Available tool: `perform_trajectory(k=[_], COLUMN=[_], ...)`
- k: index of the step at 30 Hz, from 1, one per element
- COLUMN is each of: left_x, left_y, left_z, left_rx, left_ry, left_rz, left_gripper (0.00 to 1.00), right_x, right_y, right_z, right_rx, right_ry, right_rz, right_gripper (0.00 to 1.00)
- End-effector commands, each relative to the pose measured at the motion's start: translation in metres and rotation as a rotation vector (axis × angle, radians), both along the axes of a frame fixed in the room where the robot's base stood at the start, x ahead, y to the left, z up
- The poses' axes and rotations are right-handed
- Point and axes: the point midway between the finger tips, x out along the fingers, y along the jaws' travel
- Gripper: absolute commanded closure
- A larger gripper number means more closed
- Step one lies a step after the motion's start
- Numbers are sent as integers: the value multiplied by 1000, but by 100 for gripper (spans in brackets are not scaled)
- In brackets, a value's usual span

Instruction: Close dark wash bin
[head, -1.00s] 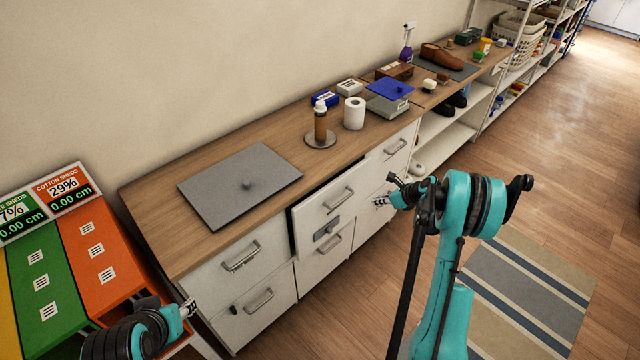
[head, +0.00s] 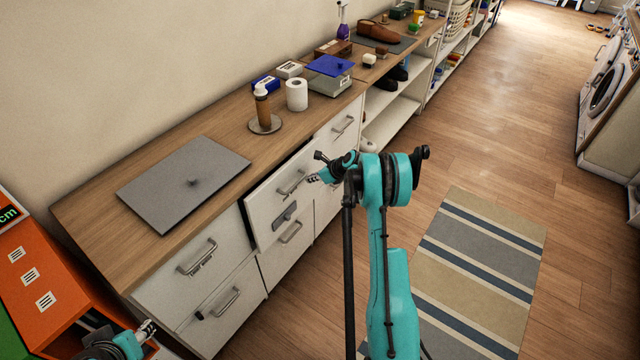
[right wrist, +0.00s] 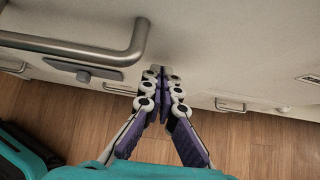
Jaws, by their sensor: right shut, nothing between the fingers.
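The bin I take for the dark wash bin is a white pull-out front (head: 268,207) in the cabinet's upper row, standing out from its neighbours. A dark gap shows along its top and left side. It has a metal bar handle (head: 292,184). My right gripper (head: 314,179) is shut and empty, just in front of this bin and right of its handle. In the right wrist view, the shut fingertips (right wrist: 160,72) are close to a white front, beside a bar handle (right wrist: 125,50); contact cannot be told. My left gripper (head: 148,328) is low at left, its fingers too small to judge.
A striped rug (head: 480,260) lies right of my right arm.

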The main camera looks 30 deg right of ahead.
Motion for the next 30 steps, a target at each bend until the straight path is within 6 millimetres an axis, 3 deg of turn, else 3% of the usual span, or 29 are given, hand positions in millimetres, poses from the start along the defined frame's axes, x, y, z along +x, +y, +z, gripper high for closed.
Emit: perform_trajectory(k=[14,23,30], left_x=[0,0,0], left_y=[0,0,0], left_z=[-2,-6,-6], left_rx=[0,0,0], left_ry=[0,0,0], left_rz=[0,0,0], left_gripper=[59,59,59], right_x=[7,44,43], right_y=[3,19,17], right_z=[1,0,1], right_rx=[-1,-2,-1], right_ry=[0,0,-1], right_rz=[-1,3,0], right_gripper=[100,100,100])
